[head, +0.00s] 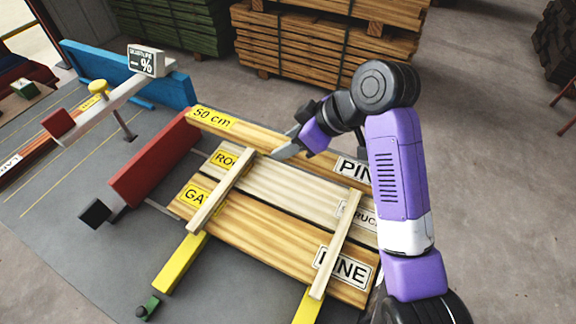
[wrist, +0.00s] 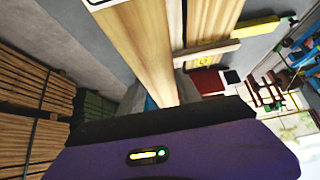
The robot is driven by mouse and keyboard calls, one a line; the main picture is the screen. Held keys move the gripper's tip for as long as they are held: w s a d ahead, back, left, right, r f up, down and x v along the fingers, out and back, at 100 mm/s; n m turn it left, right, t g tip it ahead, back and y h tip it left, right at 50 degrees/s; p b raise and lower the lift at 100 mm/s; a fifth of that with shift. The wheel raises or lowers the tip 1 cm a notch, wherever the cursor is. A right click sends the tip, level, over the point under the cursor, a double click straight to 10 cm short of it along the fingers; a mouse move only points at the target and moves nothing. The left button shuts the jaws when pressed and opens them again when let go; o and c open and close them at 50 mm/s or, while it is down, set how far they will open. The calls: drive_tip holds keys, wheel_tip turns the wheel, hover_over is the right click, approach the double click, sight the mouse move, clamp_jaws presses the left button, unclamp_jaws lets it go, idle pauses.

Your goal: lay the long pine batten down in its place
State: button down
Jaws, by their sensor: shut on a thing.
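The long pine batten (head: 252,136) lies along the far side of the boards, with a yellow "50 cm" label at its left end and a white label beginning "PIN" toward its right. My gripper (head: 288,148) is shut on its middle part from the far side. In the wrist view the batten (wrist: 140,45) runs from my gripper up to a white label at the top. A spruce board (head: 280,188) and a wide pine board (head: 255,235) lie nearer. Whether the batten rests on anything or hangs slightly above is unclear. My arm hides part of its right end.
Two pale cross strips (head: 220,192) (head: 335,243) lie across the nearer boards. Yellow bearers (head: 180,263) stick out in front. Timber stacks (head: 310,50) stand behind.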

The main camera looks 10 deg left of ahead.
drive_tip(key=shift+f, duration=4.15)
drive_tip(key=shift+f, duration=0.4)
drive_tip(key=shift+f, duration=0.2)
drive_tip(key=c, duration=0.8)
unclamp_jaws()
drive_tip(key=shift+c, duration=0.2)
